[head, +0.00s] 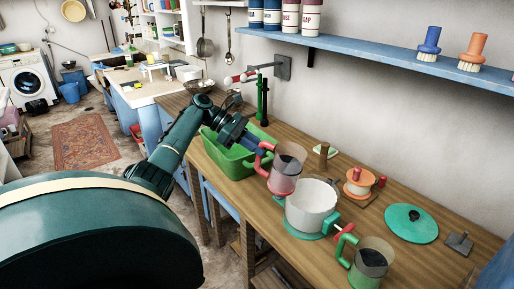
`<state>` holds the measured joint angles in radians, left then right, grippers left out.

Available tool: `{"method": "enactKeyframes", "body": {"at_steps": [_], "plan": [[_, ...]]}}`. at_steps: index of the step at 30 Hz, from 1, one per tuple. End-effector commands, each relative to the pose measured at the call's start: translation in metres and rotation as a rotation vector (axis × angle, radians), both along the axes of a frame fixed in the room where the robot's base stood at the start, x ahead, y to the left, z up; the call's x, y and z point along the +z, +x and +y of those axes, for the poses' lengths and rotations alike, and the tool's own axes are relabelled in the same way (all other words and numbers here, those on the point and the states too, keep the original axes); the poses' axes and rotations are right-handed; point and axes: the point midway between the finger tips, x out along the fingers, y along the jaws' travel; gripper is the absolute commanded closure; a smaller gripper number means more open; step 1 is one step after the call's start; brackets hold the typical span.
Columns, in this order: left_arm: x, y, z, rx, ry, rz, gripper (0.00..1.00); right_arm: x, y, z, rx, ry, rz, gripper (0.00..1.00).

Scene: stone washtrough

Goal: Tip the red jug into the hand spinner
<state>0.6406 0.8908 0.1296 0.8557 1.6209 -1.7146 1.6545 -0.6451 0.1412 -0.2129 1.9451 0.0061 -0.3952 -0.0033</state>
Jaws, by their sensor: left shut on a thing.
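The red jug (284,182) is a see-through cup with a red handle and dark contents. My left gripper (257,147) is shut on its handle, at the jug's left side. The jug looks close to upright. It is just behind and left of the hand spinner (310,210), a white open tub on a green base with a small crank at its right. The jug's lower part is close to the spinner's rim in the picture; I cannot tell whether they touch. My right gripper is not in view.
A second jug with a green handle (369,265) stands right of the spinner. A green lid (411,228), an orange-and-white spool-like thing (359,185) and a grey block (460,243) lie on the wooden counter. A green basin (230,160) is behind my gripper. A blue shelf (390,56) runs above.

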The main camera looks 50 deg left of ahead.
Motion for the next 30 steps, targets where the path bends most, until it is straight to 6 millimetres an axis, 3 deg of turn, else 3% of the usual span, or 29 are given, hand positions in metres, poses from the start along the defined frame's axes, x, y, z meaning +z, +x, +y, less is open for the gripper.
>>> {"method": "enactKeyframes", "body": {"at_steps": [8, 19, 30], "plan": [[0.003, 0.0, 0.0, -0.001, 0.008, -0.001, 1.0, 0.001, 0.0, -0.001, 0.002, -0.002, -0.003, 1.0], [0.02, 0.003, -0.006, -0.002, 0.15, 0.048, 1.0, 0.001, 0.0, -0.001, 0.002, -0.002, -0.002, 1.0], [0.021, 0.003, -0.007, 0.001, 0.167, 0.057, 1.0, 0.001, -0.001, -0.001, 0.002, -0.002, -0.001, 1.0]]}}
